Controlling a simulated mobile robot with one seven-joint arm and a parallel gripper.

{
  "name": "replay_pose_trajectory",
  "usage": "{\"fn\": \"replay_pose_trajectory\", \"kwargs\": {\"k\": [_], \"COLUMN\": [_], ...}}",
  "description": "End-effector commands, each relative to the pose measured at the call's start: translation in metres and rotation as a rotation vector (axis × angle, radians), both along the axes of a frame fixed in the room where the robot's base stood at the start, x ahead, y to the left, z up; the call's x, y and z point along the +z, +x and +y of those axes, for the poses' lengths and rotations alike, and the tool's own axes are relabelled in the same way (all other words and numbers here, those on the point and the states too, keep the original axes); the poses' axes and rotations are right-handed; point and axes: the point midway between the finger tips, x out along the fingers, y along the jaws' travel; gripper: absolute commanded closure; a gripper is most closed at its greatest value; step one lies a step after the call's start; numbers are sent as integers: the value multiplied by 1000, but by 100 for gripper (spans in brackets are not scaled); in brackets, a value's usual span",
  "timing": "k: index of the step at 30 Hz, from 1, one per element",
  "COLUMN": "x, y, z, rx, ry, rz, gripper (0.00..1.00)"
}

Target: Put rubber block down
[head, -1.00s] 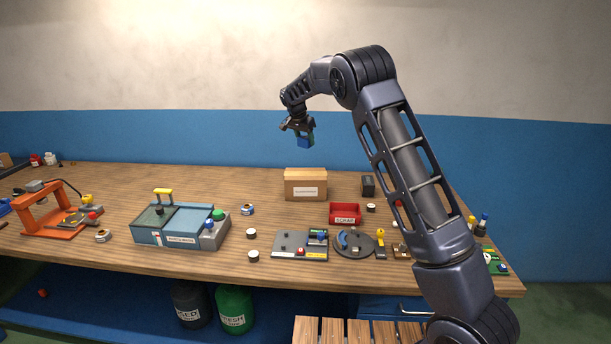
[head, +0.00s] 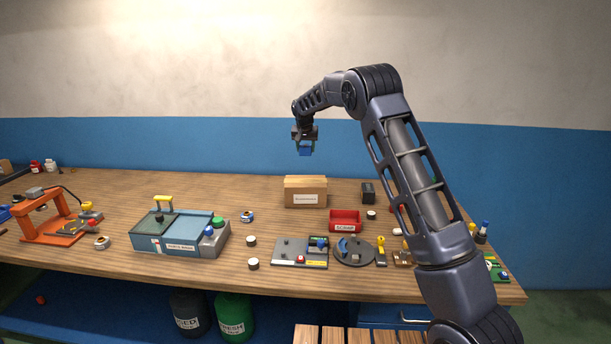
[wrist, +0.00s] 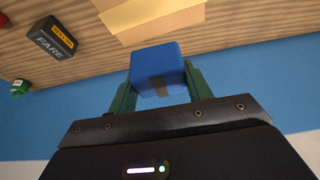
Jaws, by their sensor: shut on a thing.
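The blue rubber block (wrist: 158,66) is between the green fingers of my gripper (wrist: 160,92) in the wrist view. A dark strip shows on its near face. In the head view, my gripper (head: 305,144) is shut on the blue block (head: 305,151), in the air above the back of the bench, over the cardboard box (head: 305,194). The block is clear of the bench and touches nothing but the fingers. The box also shows beyond the block in the wrist view (wrist: 150,18).
A red scrap bin (head: 345,221), a dark block (head: 368,192), a grey fixture plate (head: 290,254) and a round turntable (head: 353,255) stand on the right of the wooden bench (head: 110,188). A blue machine (head: 178,234) and an orange press (head: 50,220) stand to the left. Bare wood lies behind them.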

Motion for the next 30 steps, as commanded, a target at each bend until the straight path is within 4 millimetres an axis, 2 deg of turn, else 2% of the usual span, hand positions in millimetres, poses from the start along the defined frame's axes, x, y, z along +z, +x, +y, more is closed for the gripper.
{"fn": "replay_pose_trajectory", "kwargs": {"k": [3,9,12,20,27,30], "x": [-28,-67,-79,-93,-124,-128], "y": [0,0,0,0,0,0], "z": [0,0,0,0,0,0], "rx": [-1,0,0,0,0,0], "ry": [-2,-1,-1,-1,-1,0], "rz": [3,2,1,0,1,0], "gripper": [75,75,75,75,75,75]}}
